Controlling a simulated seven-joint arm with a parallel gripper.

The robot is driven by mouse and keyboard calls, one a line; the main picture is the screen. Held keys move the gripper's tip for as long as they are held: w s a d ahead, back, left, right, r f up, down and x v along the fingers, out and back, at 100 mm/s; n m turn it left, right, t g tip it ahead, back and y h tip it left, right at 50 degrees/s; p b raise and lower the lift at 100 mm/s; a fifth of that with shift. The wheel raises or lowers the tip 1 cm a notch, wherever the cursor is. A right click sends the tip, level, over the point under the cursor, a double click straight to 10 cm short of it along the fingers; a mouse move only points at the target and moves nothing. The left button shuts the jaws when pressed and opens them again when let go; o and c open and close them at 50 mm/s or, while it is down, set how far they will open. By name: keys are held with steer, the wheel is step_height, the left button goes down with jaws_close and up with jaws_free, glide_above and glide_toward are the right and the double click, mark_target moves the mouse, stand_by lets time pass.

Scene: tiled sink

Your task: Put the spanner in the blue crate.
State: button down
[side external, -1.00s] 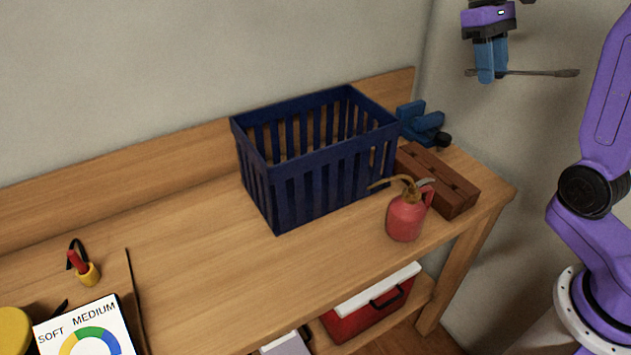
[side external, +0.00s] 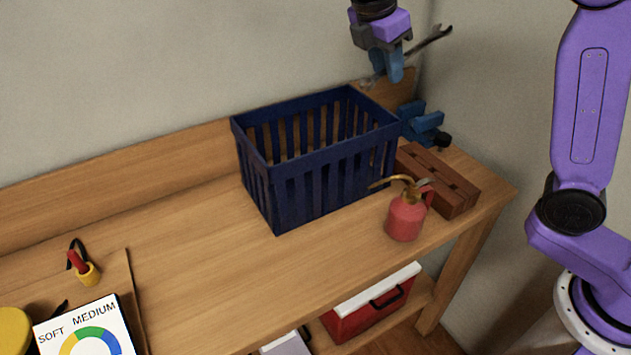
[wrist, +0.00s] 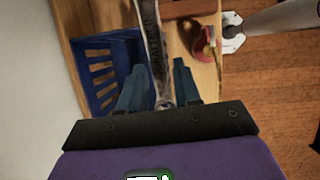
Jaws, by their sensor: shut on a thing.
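The spanner (side external: 431,41) is a long grey metal tool, tilted, with an open jaw at its upper right end. My gripper (side external: 388,72) is shut on it, in the air above the back right of the crate. In the wrist view the spanner (wrist: 152,45) runs between the blue fingers of my gripper (wrist: 160,95) and points away from the camera. The blue crate (side external: 325,178) is dark navy with slatted sides and an open top, standing on the wooden bench. The crate (wrist: 97,72) also shows left of the spanner in the wrist view.
A red oil can (side external: 406,217) stands right of the crate. Brown bricks (side external: 438,180) and a blue vise (side external: 422,124) sit at the bench's right end. The bench top (side external: 190,265) left of the crate is largely clear. A red toolbox (side external: 368,307) is on the shelf below.

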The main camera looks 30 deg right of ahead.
steer(key=w+a+f, duration=0.3)
steer(key=w+f, duration=1)
steer(key=f, duration=0.5)
steer(key=shift+w, duration=0.35)
steer(key=c, duration=0.8)
jaws_free()
steer(key=shift+a, duration=0.1)
steer(key=v, duration=1.2)
